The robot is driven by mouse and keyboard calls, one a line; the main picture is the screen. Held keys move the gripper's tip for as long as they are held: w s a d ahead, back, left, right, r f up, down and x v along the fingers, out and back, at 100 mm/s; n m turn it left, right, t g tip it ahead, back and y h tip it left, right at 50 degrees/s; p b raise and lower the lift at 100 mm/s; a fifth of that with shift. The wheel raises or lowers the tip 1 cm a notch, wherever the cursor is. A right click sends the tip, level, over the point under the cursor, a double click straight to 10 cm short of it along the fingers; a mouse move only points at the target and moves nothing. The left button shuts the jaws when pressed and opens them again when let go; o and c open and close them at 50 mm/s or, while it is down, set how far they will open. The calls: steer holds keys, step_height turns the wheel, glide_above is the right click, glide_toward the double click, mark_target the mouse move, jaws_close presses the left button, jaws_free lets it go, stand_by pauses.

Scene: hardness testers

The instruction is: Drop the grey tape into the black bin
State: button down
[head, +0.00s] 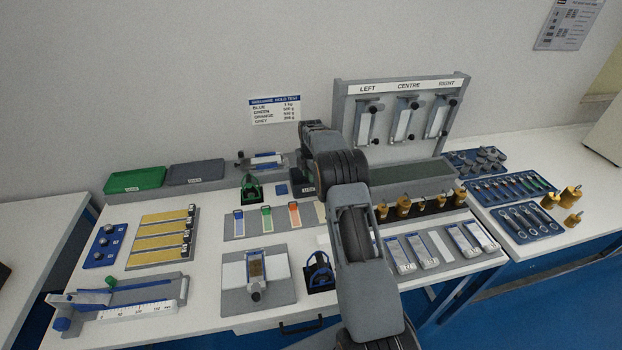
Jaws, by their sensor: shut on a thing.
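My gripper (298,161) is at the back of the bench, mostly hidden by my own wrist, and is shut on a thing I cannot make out. A small black bin (300,182) with a white label stands just below it in the picture, partly covered by my arm. I cannot tell the height between them. The grey tape is not clearly visible. Blue, green and orange strips (267,216) lie in a row on a grey board (230,222), with a pale strip (321,212) at the right end beside my arm.
Green (135,179) and grey (196,172) trays stand at the back left. A clamp fixture (262,161) is left of my gripper. An upright rack (400,85) stands behind to the right, with a long grey trough (420,178) in front. Brass weights (403,207) and test plates crowd the right.

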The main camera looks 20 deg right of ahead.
step_height(320, 180, down, 2)
steer(key=shift+f, duration=0.15)
steer(key=shift+f, duration=0.15)
steer(key=shift+f+b, duration=0.3)
steer(key=shift+f, duration=0.1)
steer(key=c, duration=0.9)
jaws_free()
steer(key=shift+r, duration=0.15)
